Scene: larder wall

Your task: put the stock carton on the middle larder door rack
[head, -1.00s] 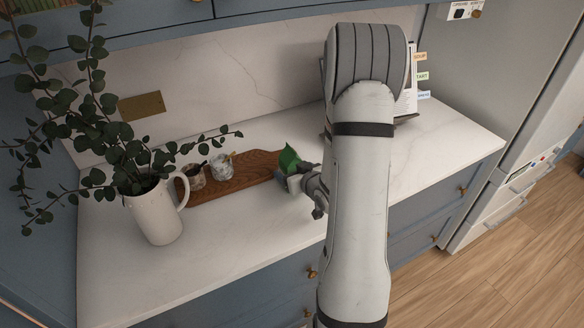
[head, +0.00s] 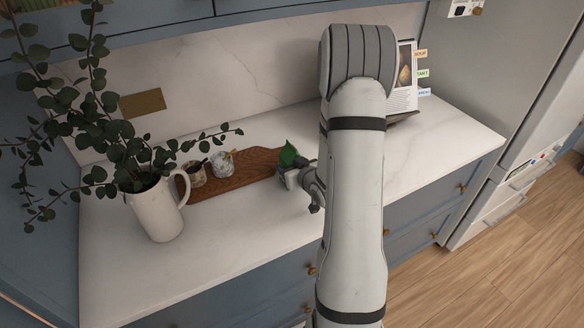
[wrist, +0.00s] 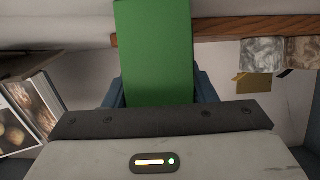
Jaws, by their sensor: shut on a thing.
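The stock carton is a green box; in the wrist view the carton (wrist: 155,50) stands out beyond my gripper (wrist: 160,92), with blue finger parts on both sides of it. In the head view the green top of the carton (head: 288,155) shows at the right end of the wooden board, beside my gripper (head: 290,178). My gripper is shut on the carton. My arm hides part of the counter behind it. I cannot tell whether the carton touches the counter or board. No larder door rack is in view.
A wooden board (head: 250,172) holds two small marbled pots (head: 222,163). A white jug (head: 155,212) with leafy stems stands at the left. An open cookbook (head: 403,85) stands behind my arm at the right. The front counter is clear.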

